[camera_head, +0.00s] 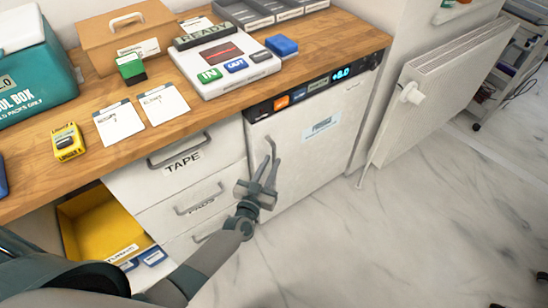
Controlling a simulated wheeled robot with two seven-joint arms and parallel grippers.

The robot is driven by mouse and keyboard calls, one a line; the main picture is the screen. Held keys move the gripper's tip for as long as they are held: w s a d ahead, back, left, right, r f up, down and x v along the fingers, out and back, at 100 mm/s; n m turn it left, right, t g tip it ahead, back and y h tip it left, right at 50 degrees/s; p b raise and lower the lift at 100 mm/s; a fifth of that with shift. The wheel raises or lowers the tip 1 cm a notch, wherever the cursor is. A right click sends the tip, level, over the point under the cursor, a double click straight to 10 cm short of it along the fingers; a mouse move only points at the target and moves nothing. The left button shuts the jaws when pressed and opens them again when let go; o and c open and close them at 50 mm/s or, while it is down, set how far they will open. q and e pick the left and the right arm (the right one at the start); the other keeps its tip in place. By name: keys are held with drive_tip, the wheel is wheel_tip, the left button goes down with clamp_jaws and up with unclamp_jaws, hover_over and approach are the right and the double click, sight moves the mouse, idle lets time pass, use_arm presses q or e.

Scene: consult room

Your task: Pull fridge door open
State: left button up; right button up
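The fridge (318,150) is a small white unit under the worktop, with a dark display strip (318,88) reading +8.0 along its top. Its door is shut, with a pale blue label (320,128) on the front. A thin grey door handle (269,144) stands upright near the door's left edge. My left gripper (270,163) is at the lower part of this handle, its two fingers pointing up and close together. I cannot tell whether they press on the handle. The fingers and gripper body hide the handle's lower end. My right gripper is out of view.
Drawers labelled TAPE (183,158) and PADS (199,204) are left of the fridge. A yellow bin (95,232) sits below the worktop (150,93). A white radiator (445,85) stands to the right. The marble floor (400,235) before the fridge is clear.

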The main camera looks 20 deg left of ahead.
sight(273, 160)
use_arm(q)
drive_tip(key=shift+w+d, duration=0.1)
drive_tip(key=shift+w, duration=1.6)
clamp_jaws()
